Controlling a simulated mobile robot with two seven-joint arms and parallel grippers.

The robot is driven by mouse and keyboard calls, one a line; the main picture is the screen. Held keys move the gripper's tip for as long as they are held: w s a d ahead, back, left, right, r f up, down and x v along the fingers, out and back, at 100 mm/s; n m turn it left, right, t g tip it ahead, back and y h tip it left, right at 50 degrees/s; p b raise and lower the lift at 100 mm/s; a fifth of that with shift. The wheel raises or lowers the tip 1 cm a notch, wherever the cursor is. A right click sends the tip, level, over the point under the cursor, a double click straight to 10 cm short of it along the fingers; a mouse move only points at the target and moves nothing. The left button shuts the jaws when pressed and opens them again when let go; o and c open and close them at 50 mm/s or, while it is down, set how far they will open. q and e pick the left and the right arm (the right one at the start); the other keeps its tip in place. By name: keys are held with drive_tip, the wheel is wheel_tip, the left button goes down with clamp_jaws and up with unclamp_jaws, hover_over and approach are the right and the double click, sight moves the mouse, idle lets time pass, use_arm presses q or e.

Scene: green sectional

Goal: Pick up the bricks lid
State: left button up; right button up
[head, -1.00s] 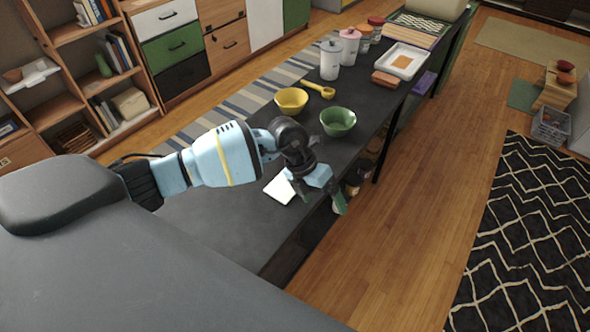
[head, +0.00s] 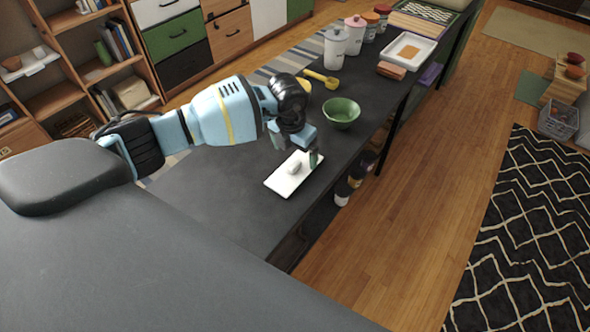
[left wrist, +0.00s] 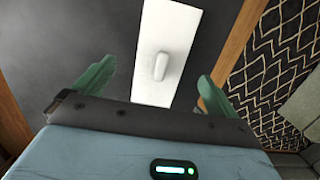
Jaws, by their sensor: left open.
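The bricks lid (head: 284,183) appears to be the flat white rectangular piece with a small raised handle (head: 294,168) in its middle. It lies on the dark tabletop near the front edge. Whether a fingertip touches the lid cannot be told. My right gripper is not in view.
The dark table (head: 225,195) is clear left of the lid. Beyond the gripper are a green bowl (head: 341,114), a yellow scoop (head: 322,77), white and pink canisters (head: 335,48) and a white tray (head: 409,50). Jars stand on a shelf under the table edge.

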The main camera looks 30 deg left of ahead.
sight(295, 164)
use_arm(q)
drive_tip(key=f, duration=0.4)
drive_tip(key=shift+s+d+f, duration=0.15)
drive_tip(key=shift+s+f, duration=0.05)
drive_tip(key=shift+s, duration=0.05)
drive_tip(key=shift+w+f, duration=0.1)
drive_tip(key=shift+f, duration=0.25)
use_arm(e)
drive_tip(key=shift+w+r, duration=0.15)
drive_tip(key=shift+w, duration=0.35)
use_arm(q)
drive_tip(key=c, duration=1.1)
drive_tip(key=shift+o, duration=0.2)
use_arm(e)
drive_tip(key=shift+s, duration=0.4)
use_arm(q)
drive_tip(key=shift+r, duration=0.1)
